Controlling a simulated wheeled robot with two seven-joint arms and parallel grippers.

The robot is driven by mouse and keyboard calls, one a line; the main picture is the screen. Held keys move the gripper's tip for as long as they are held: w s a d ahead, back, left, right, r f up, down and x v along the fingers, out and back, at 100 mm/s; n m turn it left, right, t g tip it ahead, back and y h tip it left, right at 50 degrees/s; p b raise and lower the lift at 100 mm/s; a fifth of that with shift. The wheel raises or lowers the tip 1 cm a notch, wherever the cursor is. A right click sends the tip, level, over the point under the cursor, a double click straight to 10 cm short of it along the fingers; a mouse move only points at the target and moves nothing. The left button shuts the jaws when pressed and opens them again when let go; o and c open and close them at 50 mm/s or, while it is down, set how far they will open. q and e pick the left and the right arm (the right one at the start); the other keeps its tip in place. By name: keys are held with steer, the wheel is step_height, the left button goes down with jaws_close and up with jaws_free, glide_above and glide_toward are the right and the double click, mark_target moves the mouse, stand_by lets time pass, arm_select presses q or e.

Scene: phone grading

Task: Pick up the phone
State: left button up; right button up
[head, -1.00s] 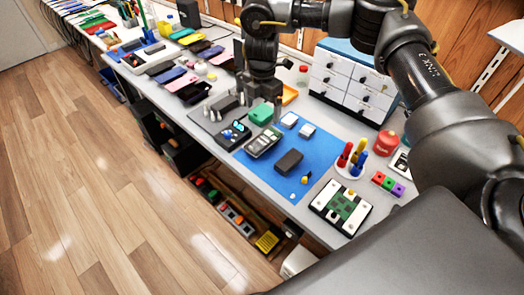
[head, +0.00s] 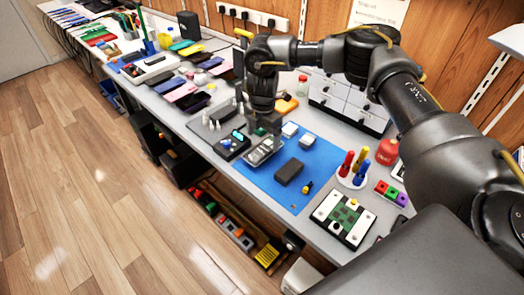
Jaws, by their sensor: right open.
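A dark phone-like device with a grey face (head: 264,150) lies at the left part of the blue mat (head: 310,188). A plain black block (head: 289,171) lies on the mat to its right; I cannot tell whether it is also a phone. My right gripper (head: 262,124) points down just above and behind the grey-faced device, its jaws open. It appears apart from the device, though the small gap is hard to judge. The gripper partly hides a green item behind it. My left gripper is out of view.
A black tester with a lit display (head: 232,145) stands left of the device. White drawers (head: 345,97) stand behind.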

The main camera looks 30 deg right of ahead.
mark_target(263, 151)
steer(key=shift+w+f+p, duration=0.15)
steer(key=shift+f+p, duration=0.35)
steer(key=shift+f, duration=2.05)
steer(key=shift+f, duration=0.2)
steer(key=c, duration=1.1)
